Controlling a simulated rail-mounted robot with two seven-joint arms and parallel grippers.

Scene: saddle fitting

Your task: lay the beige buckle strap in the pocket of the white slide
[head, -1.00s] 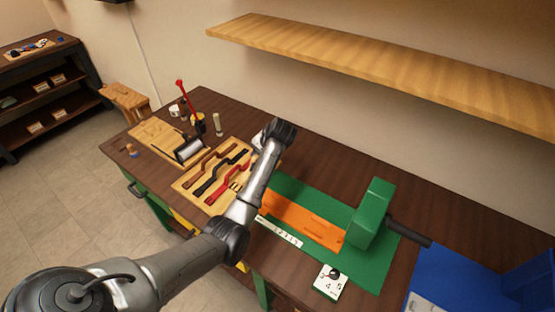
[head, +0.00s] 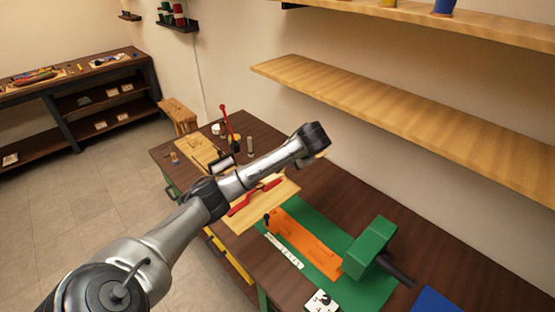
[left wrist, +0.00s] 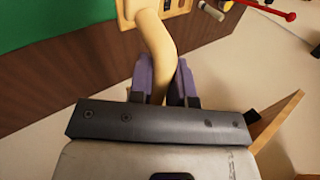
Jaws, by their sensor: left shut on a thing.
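My left gripper (left wrist: 163,70) has purple-padded fingers in the left wrist view. They are shut on the beige buckle strap (left wrist: 156,32), which curves away from them toward the top of the picture. In the head view my left arm reaches over the bench to the upper right, and its wrist hides most of the gripper and the strap. I cannot pick out a white slide with a pocket in either view. My right gripper is not in view.
A green mat (head: 375,294) on the dark bench (head: 345,190) bears an orange strip (head: 303,240), a green block (head: 370,247) and a white numbered strip (head: 284,251). A wooden tray (head: 240,221) holds a red strap. A wooden shelf (head: 400,120) runs above the bench.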

